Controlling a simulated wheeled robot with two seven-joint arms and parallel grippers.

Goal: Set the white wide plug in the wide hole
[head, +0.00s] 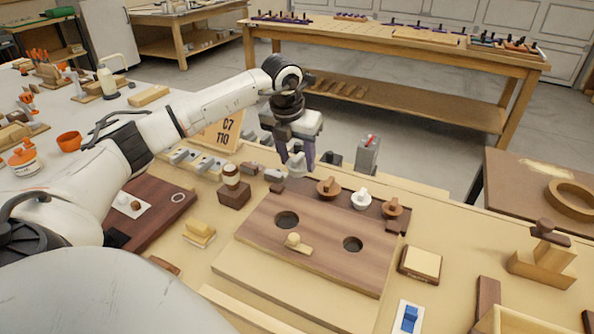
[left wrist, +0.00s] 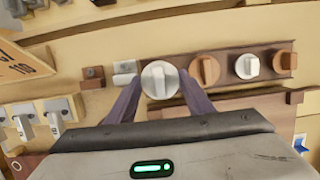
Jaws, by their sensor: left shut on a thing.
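My left gripper (head: 298,160) is shut on a white plug with a round head, at the left end of the dark plug rack (head: 342,194). The left wrist view shows that white plug (left wrist: 160,80) between the two fingertips; its lower part is hidden. It looks larger than the other white plug (head: 361,198), which stands in the rack between two brown plugs. The brown board (head: 310,255) in front has two round dark holes. The left hole (head: 287,220) looks a little wider than the right hole (head: 352,244). My right gripper is not in view.
A small wooden piece with a knob (head: 297,243) lies on the board between the holes. A sign (head: 222,130) and a grey box (head: 367,155) stand near the gripper.

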